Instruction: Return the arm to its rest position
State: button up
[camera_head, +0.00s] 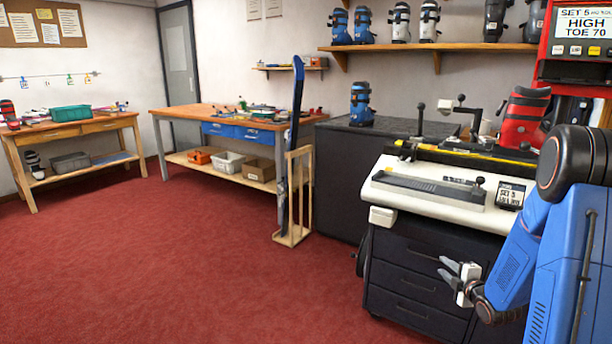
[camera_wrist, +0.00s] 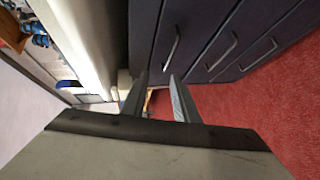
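My gripper (camera_head: 453,271) is at the lower right of the head view, in front of the dark drawers of the binding bench (camera_head: 410,270). My blue arm is folded down beside the bench. The two fingers stand apart with nothing visible between them, and they also show in the wrist view (camera_wrist: 158,100). The gripper is below the white bench top (camera_head: 395,195). I cannot tell whether it touches the drawers.
A black cabinet (camera_head: 340,180) with a blue boot (camera_head: 361,104) stands behind the bench. A ski (camera_head: 296,110) leans in a wooden rack (camera_head: 291,238). A red boot (camera_head: 522,117) is on the bench. Red carpet (camera_head: 180,270) is open at the left.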

jog(key=s+a+r+m+g+h, duration=0.25)
jog(key=s+a+r+m, duration=0.2)
jog(key=s+r, duration=0.3)
jog(key=s+a+r+m+g+h, duration=0.1)
jog(key=s+a+r+m+g, duration=0.25)
jog(key=s+r+m, duration=0.35)
jog(key=s+a+r+m+g, duration=0.1)
jog(key=s+a, duration=0.3)
jog(key=s, duration=0.6)
jog(key=s+a+m+g+y, duration=0.1)
jog(key=s+a+m+g, duration=0.1)
jog(key=s, duration=0.8)
jog(key=s+a+r+m+g+y, duration=0.1)
jog(key=s+a+m, duration=0.2)
jog(key=s, duration=0.7)
jog(key=a, duration=0.2)
jog(key=shift+a+r, duration=0.3)
jog(key=shift+r, duration=0.05)
jog(key=shift+m, duration=0.25)
